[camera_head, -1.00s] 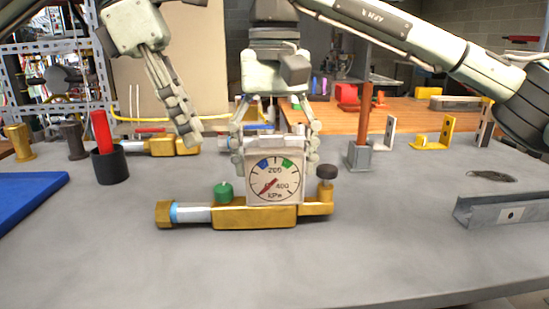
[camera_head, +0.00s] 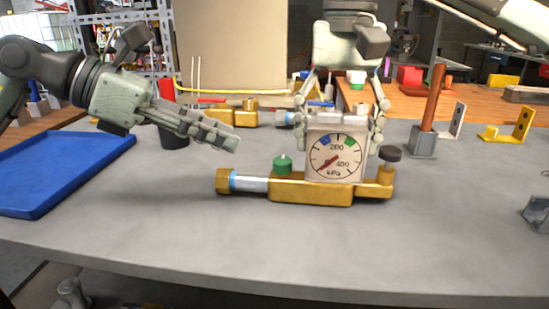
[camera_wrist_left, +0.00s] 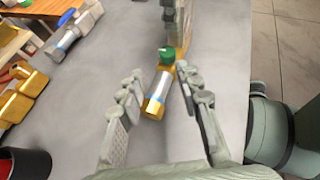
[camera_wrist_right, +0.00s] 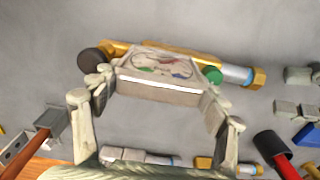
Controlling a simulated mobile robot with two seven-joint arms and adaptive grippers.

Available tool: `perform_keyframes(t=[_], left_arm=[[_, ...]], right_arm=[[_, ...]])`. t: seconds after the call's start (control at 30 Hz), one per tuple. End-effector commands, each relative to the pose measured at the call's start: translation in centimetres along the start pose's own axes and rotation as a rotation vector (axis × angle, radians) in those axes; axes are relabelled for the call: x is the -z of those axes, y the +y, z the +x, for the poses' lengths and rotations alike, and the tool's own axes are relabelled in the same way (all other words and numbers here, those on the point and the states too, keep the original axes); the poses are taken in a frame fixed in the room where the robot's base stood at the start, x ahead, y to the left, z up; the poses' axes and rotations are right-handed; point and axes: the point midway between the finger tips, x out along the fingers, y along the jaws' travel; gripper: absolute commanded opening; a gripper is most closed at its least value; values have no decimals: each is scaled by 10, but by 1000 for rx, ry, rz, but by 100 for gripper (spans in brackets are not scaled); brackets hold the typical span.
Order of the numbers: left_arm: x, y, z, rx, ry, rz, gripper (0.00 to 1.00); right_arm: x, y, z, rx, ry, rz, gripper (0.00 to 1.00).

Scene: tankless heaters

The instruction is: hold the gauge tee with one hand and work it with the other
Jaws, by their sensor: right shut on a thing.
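The gauge tee (camera_head: 310,190) lies on the grey table with a brass body and a square pale gauge (camera_head: 335,156) marked kPa. It has a green knob (camera_head: 283,164), a black knob (camera_head: 390,153) and a brass nut (camera_head: 223,181) at its left end. My right gripper (camera_head: 343,110) is shut on the gauge housing from behind, one finger on each side; the right wrist view shows this grip too. My left gripper (camera_head: 233,143) is open and empty, above and behind the nut end. In the left wrist view the nut (camera_wrist_left: 153,107) lies beyond its parted fingers.
A blue tray (camera_head: 60,170) lies at the left. A black cup with a red stick (camera_head: 168,92) stands behind my left gripper. Another brass fitting (camera_head: 232,116) lies further back. A post in a grey base (camera_head: 422,142) stands at the right. The table in front is clear.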

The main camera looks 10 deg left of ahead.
Motion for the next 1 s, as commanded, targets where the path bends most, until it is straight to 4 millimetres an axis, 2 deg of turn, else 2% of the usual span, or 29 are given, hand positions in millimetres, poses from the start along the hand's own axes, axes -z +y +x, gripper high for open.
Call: perform_keyframes(t=[0.03,0.2,0.4,0.57,0.77,1.0], left_arm=[[9,-3,-4,-24,-19,-12,34],[17,-14,-16,-96,-87,-13,34],[19,-28,-22,-134,-123,3,34],[18,-32,-20,-142,-134,11,34],[14,-29,-3,-141,-138,13,34],[7,-24,45,-136,-138,12,34]], right_arm=[[0,0,0,-1,0,0,14],[0,0,0,-1,0,0,14],[0,0,0,-1,0,0,14],[0,0,0,0,0,-1,14],[0,0,0,0,0,-1,14],[0,0,0,0,0,-1,14]])
